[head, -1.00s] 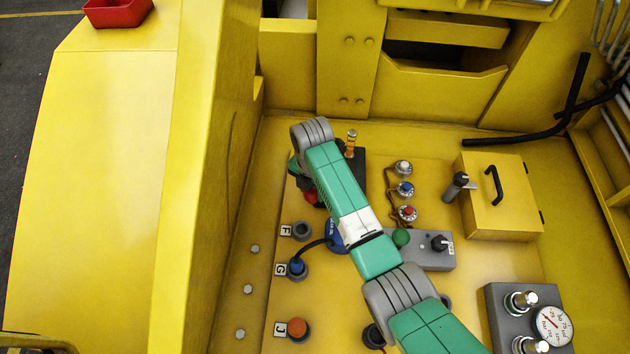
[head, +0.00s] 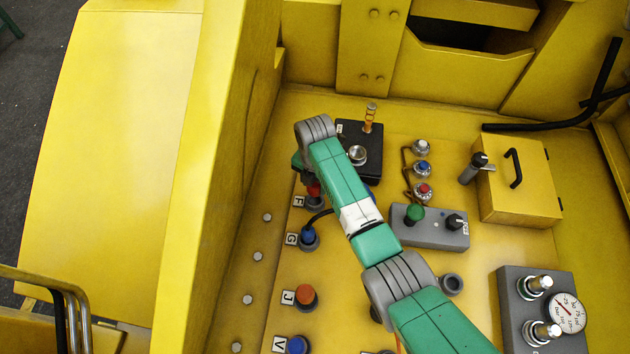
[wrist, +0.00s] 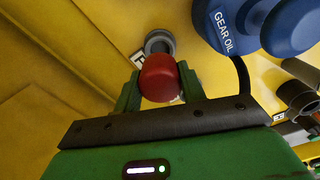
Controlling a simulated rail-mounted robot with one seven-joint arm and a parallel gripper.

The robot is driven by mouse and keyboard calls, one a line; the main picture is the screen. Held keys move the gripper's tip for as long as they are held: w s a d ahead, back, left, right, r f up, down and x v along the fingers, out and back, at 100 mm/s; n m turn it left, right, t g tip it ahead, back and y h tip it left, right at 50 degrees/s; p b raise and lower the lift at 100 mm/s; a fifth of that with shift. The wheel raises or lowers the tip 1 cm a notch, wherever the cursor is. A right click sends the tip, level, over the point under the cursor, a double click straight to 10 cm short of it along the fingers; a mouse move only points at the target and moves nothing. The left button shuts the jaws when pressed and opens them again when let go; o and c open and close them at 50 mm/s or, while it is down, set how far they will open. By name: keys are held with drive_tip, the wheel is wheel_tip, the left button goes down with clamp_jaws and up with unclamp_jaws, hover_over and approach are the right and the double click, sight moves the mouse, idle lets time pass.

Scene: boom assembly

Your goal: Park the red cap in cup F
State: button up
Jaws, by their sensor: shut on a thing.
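The red cap (wrist: 160,78) is held between the green fingers of my gripper (wrist: 160,84) in the wrist view. In the head view the red cap (head: 314,190) shows below the end of my arm, and the fingers are mostly hidden by the arm. Cup F (head: 314,203), a grey cup beside the F label (head: 298,201), is right below the cap in the picture. In the wrist view cup F (wrist: 159,41) shows its grey rim just past the cap, which partly covers it. I cannot tell whether cap and cup touch.
A blue cap (head: 308,235) with a dark cord sits at G, an orange one (head: 305,295) at J and a blue one (head: 297,345) at V. A blue gear oil part (wrist: 232,25) is close on the right. A black box (head: 368,165) stands behind the arm.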

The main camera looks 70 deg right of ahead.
drive_tip(key=shift+f+b, duration=1.65)
drive_tip(key=shift+f, duration=0.9)
drive_tip(key=o, duration=1.1)
wheel_tip(320, 180, up, 8)
drive_tip(key=shift+f+p, duration=0.1)
drive_tip(key=shift+p, duration=0.35)
